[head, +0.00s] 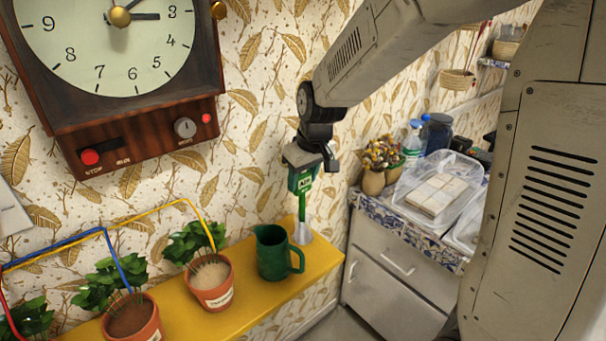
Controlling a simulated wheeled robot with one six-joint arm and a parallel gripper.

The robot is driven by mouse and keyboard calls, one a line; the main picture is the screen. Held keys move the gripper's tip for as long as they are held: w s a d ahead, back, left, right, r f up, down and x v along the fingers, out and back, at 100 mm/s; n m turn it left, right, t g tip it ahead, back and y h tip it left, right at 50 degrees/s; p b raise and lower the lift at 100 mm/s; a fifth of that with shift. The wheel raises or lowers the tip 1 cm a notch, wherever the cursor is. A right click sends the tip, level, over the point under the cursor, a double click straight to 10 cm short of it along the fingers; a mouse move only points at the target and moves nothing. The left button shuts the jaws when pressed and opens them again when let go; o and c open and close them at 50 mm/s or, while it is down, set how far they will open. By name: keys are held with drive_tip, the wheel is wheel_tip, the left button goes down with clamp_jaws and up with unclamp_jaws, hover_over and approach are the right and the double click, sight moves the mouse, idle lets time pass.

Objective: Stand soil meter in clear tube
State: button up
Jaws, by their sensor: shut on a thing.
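My gripper (309,163) is shut on the green soil meter (302,181) and holds it upright, head at the top. The meter's green stem points straight down. Its lower end meets the clear tube (302,234), a pale see-through vessel at the right end of the yellow shelf (253,301). The stem looks to be at or inside the tube's mouth, but I cannot tell how deep. The tube stands upright beside the green jug.
A dark green jug (272,254) stands just left of the tube. Potted plants (210,284) with coloured wires line the shelf farther left. A wall clock (120,60) hangs above. A counter with a clear plastic bin (408,205) is at right, past a gap.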

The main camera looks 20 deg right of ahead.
drive_tip(key=o, duration=1.1)
drive_tip(key=shift+c, duration=0.2)
drive_tip(key=v, duration=0.7)
drive_tip(key=shift+r, duration=0.45)
drive_tip(key=shift+s, duration=0.1)
